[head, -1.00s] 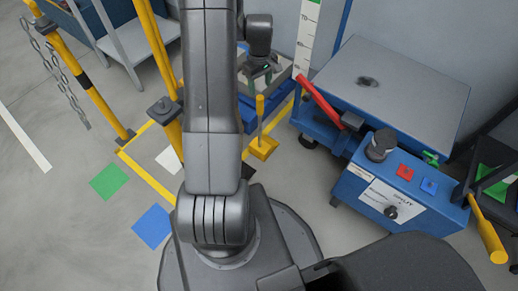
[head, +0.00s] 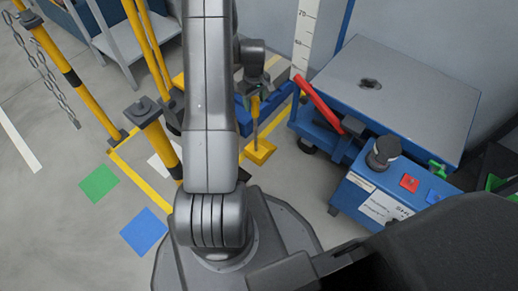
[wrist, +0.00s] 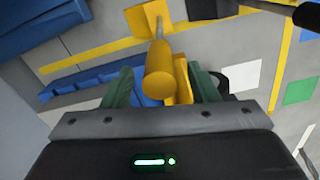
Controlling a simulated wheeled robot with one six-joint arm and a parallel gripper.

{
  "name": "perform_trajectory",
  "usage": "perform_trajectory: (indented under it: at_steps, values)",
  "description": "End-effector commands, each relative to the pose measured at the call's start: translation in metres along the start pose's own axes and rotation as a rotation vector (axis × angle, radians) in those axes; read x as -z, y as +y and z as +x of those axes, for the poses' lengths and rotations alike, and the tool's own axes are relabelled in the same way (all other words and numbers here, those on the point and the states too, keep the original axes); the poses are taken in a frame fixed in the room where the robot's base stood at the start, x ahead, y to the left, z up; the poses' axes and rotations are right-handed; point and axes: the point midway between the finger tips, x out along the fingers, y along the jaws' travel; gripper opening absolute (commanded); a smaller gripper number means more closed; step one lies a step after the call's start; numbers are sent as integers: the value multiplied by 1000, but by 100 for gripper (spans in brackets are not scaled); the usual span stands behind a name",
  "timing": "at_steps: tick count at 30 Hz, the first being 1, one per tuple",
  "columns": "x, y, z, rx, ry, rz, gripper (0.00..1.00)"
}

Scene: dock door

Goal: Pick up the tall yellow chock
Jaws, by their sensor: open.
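The tall yellow chock has a flat yellow block (head: 259,151) on the floor, a thin grey rod, and a yellow grip (head: 254,106) on top. It stands upright beside my arm in the head view. In the wrist view its round grip (wrist: 160,84) points at the camera and its block (wrist: 148,18) lies beyond. My gripper (head: 258,90) is over the top of the grip. In the wrist view my gripper (wrist: 161,72) is open, with a green finger on each side of the grip. I cannot tell whether either finger touches it.
A blue cart with a grey top (head: 395,95) and a raised red lever (head: 318,104) stands close to the right. Yellow posts (head: 75,75) with a chain stand left. Blue metalwork (head: 285,98) lies behind the chock. Floor near the green patch (head: 99,184) is clear.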

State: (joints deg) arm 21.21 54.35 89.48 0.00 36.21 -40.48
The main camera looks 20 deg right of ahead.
Motion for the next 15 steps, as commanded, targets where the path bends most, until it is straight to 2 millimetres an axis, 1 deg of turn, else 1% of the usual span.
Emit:
perform_trajectory:
  at_steps: [1,3,10,11,15]
  values:
    - [0,0,13,1,-1,0,54]
    - [0,0,20,0,0,0,54]
    - [0,0,20,0,0,1,54]
    - [0,0,20,0,0,1,52]
    - [0,0,20,0,0,1,25]
